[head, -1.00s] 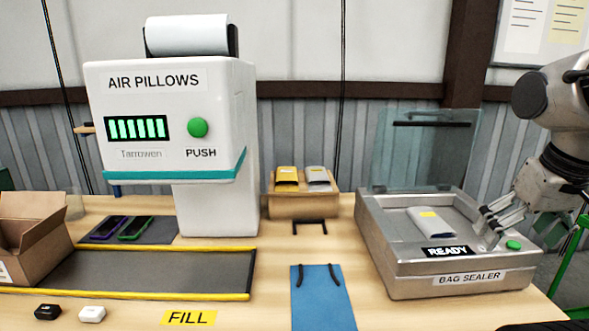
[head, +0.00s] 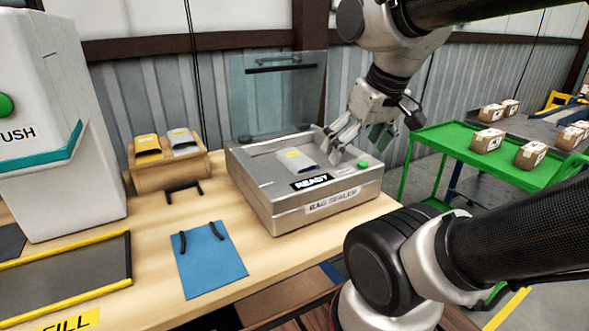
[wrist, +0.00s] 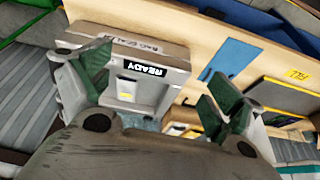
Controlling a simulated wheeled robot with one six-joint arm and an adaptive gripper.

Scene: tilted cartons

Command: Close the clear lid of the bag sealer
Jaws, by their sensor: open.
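The bag sealer (head: 316,217) is a grey metal box at the table's right end. Its clear lid (head: 265,104) stands upright along the back edge, open, with a dark bar handle (head: 285,64) near its top. A pale pouch (head: 296,161) with a yellow label lies in the bed, behind a READY display (head: 311,182). My gripper (head: 334,145) is open and empty over the sealer's right part, near the green button (head: 363,164), in front of and right of the lid. The wrist view shows the spread fingers (wrist: 158,82) and the sealer (wrist: 126,47); the lid is hard to make out there.
A blue bag (head: 208,262) lies flat on the table left of the sealer. A small cardboard holder (head: 165,177) with two pouches stands behind it. A green cart (head: 450,150) with boxes is at right. A dark wall post rises behind the lid.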

